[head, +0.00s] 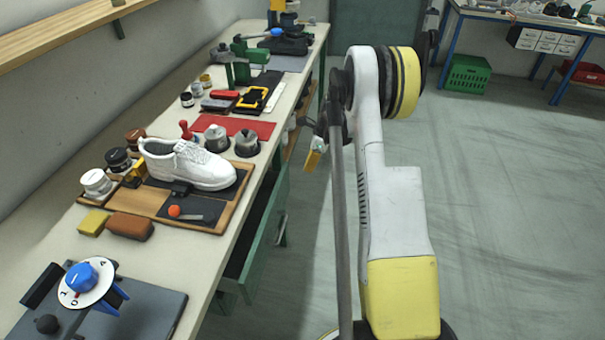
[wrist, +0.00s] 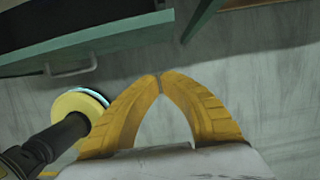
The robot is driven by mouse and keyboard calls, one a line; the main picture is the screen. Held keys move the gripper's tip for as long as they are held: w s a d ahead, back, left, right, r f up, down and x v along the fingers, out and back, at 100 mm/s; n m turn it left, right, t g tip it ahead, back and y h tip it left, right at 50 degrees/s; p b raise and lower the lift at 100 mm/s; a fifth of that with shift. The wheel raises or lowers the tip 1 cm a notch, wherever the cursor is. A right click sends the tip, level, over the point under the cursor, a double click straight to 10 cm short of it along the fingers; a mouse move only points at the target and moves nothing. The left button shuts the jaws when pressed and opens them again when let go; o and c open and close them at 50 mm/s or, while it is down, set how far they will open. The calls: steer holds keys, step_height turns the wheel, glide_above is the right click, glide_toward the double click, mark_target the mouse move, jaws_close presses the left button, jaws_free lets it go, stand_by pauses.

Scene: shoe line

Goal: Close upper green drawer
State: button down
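A green drawer (head: 268,232) stands pulled out from under the workbench in the head view, with a dark gap between its front and the bench. In the wrist view a green drawer front (wrist: 100,38) with a light bar handle (wrist: 76,71) crosses the upper left. I cannot tell whether a second drawer sits below it. My gripper (wrist: 160,82) has its two yellow fingers meeting at the tips, with nothing between them. It is apart from the drawer front, which lies beyond the tips. In the head view my gripper (head: 313,157) is small beside the bench, partly hidden by my arm.
The workbench (head: 50,235) carries a white shoe (head: 187,163) on a wooden board, jars, tools and a blue dial (head: 81,278). Another green edge (wrist: 203,18) shows at the top of the wrist view. The floor (head: 510,200) to the right is clear.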

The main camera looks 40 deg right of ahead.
steer(key=s+f+t+y, duration=0.2)
steer(key=s+f, duration=0.1)
steer(key=s, duration=0.2)
steer(key=t+y+b, duration=0.2)
steer(key=b, duration=0.4)
glide_toward(283, 199)
steer(key=x, duration=0.3)
steer(key=s+x, duration=0.1)
steer(key=x, duration=0.1)
steer(key=shift+w+f, duration=0.15)
steer(key=shift+f, duration=0.45)
steer(key=shift+w+a+r+b, duration=0.15)
steer(key=shift+w+a+b, duration=0.25)
steer(key=shift+w+a, duration=0.15)
steer(key=shift+d, duration=0.1)
